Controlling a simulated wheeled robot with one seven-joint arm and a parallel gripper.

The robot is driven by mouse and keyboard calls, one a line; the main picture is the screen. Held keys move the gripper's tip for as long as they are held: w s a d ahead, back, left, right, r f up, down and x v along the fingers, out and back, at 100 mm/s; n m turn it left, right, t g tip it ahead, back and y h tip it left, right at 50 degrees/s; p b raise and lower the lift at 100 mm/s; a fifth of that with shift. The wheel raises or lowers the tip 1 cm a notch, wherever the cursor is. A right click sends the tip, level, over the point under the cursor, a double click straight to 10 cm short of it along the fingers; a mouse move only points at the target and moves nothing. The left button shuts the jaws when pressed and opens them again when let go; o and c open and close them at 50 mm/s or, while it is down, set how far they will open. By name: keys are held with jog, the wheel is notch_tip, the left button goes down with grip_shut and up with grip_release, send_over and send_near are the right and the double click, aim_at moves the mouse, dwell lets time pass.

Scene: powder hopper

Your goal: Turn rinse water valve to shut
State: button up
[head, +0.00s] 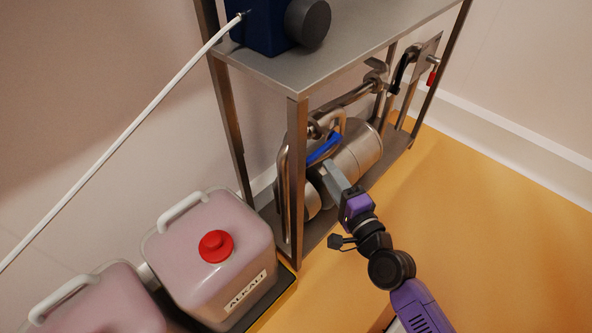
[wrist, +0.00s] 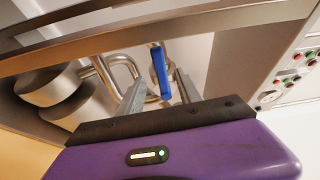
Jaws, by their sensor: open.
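A blue lever handle (head: 323,150) sits on the steel pipework inside the metal frame, and I take it for the rinse water valve. In the head view it slants up to the right. My gripper (head: 329,171) reaches into the frame from the lower right, close by the handle. In the wrist view the blue handle (wrist: 160,72) appears upright between the two spread fingers of my gripper (wrist: 160,79). The fingers are open with gaps on both sides. I cannot tell whether the handle lies between them in depth. The valve body is partly hidden.
A frame post (head: 297,180) stands left of my gripper. A steel cylinder (head: 358,150) lies behind it. A black lever (head: 403,67) and a red piece (head: 431,78) are farther right. An alkali canister (head: 215,255) stands at left. The yellow floor at right is clear.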

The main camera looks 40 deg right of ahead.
aim_at(318, 159)
jog(key=shift+m, duration=0.3)
jog(key=shift+x, duration=3.9)
jog(key=shift+a, duration=0.1)
grip_shut()
